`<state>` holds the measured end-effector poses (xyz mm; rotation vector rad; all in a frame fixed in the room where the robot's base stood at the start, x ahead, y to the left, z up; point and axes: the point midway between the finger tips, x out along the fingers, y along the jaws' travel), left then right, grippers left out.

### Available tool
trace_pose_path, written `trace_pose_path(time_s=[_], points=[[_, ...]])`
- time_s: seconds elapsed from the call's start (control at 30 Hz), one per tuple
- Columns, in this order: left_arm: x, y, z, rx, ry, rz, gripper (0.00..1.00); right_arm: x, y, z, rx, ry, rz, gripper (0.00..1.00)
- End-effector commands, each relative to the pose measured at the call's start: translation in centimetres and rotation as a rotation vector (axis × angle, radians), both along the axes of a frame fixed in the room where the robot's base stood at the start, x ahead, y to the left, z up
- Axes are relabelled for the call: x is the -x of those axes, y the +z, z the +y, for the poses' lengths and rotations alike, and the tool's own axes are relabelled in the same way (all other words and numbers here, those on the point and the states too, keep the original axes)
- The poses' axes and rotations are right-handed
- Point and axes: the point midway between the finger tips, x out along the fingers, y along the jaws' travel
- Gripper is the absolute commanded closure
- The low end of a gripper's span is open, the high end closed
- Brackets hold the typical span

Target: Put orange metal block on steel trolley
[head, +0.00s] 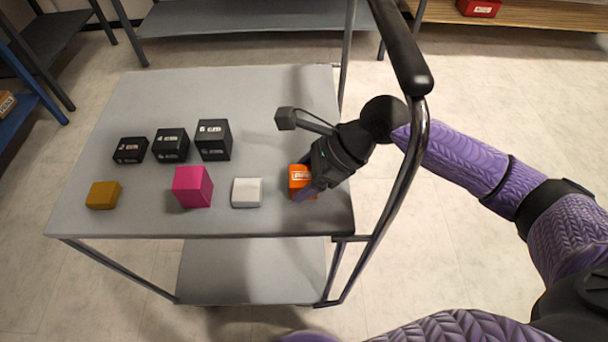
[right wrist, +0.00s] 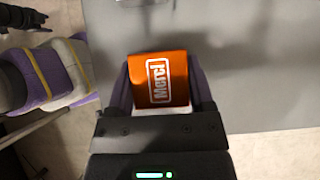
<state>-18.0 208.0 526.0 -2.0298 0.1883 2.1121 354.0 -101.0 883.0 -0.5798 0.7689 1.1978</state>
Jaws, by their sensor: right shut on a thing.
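The orange metal block (head: 299,178) is at the near right corner of the steel trolley's grey top (head: 255,95). My right gripper (head: 306,190) is shut on it, coming in from the right. My left gripper is not in view.
A white block (head: 247,192), a magenta block (head: 192,187) and a yellow-brown block (head: 103,195) stand left of the orange one. Black blocks (head: 171,145) stand behind them. The trolley's handle (head: 405,50) rises at the right, beside my right arm. The far part of the top is clear.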

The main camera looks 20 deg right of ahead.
Motion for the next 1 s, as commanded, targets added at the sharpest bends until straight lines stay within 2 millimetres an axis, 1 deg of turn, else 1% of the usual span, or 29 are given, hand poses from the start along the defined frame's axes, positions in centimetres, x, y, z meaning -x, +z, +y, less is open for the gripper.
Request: trace_pose_path(time_s=[0.17,0.2,0.27,0.3,0.33,0.67,0.77,0.83,0.87,1.0], points=[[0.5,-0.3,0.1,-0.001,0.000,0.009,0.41,0.0,-0.4,0.0,0.000,0.000,0.000,1.00],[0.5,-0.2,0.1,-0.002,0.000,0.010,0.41,0.0,-0.3,0.0,0.000,0.000,0.000,0.24],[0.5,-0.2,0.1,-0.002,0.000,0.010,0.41,0.0,-0.3,0.0,0.000,0.000,0.000,0.11],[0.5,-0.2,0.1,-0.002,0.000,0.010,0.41,0.0,-0.3,0.0,0.000,0.000,0.000,0.03],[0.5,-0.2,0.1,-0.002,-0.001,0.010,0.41,0.0,-0.3,0.0,0.000,0.000,0.000,0.00],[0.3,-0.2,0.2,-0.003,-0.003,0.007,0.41,0.0,-0.2,0.0,0.000,0.000,0.000,0.00],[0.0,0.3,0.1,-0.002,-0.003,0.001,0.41,0.0,0.4,-0.1,0.000,-0.001,-0.001,0.00],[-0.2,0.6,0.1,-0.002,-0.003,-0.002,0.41,0.2,1.1,-0.8,0.000,-0.002,-0.001,0.00],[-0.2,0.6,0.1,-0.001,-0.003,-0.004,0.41,0.3,1.2,-1.4,0.003,-0.005,0.001,0.00],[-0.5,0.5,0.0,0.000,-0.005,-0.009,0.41,1.4,0.9,-4.9,0.005,-0.006,0.005,0.00]])
